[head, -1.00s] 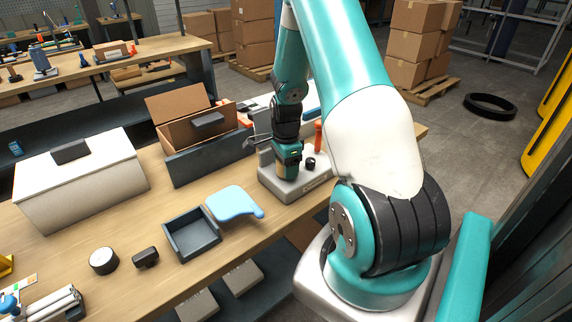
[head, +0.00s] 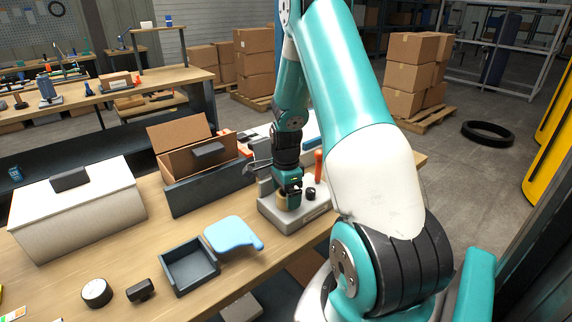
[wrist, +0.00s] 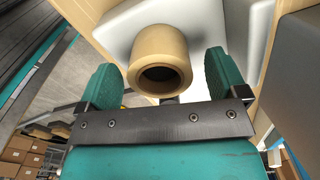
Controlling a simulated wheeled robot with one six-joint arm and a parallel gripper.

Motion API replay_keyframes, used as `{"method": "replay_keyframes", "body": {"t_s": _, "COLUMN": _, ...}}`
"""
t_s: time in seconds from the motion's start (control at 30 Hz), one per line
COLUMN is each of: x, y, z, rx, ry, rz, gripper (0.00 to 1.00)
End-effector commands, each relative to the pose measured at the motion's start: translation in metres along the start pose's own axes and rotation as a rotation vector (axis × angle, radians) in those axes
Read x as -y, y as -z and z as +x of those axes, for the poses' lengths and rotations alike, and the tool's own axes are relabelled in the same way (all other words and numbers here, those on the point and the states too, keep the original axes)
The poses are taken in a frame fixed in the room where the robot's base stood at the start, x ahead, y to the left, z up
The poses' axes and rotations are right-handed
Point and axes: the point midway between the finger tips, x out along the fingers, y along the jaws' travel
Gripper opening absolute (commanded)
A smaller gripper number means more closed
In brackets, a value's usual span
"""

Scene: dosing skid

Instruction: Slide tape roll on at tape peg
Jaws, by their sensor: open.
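The tape roll (wrist: 160,55) is a tan, thick-walled ring. In the wrist view its dark hole faces me, and I cannot make out a peg inside it. My gripper (wrist: 158,78) is open, with one teal finger on each side of the roll and visible gaps to it. In the head view my gripper (head: 291,190) is low over a pale grey base (head: 288,222), and the tape roll (head: 282,201) shows partly behind it. Whether the roll sits around a peg is hidden.
On the base, a black knob (head: 310,194) and an orange upright handle (head: 318,165) stand close to the gripper's right. A dark open tray (head: 189,268), a blue flat piece (head: 233,234) and an open carton (head: 182,133) lie to the left. The bench's front edge is near.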

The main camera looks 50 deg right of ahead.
Motion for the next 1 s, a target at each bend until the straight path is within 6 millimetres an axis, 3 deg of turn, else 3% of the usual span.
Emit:
{"method": "replay_keyframes", "body": {"t_s": 0.3, "x": 0.001, "y": 0.0, "z": -0.081, "rx": -0.001, "ry": 0.008, "rz": 0.0, "gripper": 0.91}}
{"method": "replay_keyframes", "body": {"t_s": 0.53, "x": 0.0, "y": 0.0, "z": -0.13, "rx": -0.001, "ry": 0.005, "rz": 0.0, "gripper": 0.91}}
{"method": "replay_keyframes", "body": {"t_s": 0.7, "x": 0.0, "y": 0.0, "z": -0.149, "rx": 0.0, "ry": 0.002, "rz": 0.0, "gripper": 0.91}}
{"method": "replay_keyframes", "body": {"t_s": 1.0, "x": 0.0, "y": 0.0, "z": -0.154, "rx": 0.0, "ry": 0.0, "rz": 0.0, "gripper": 0.91}}
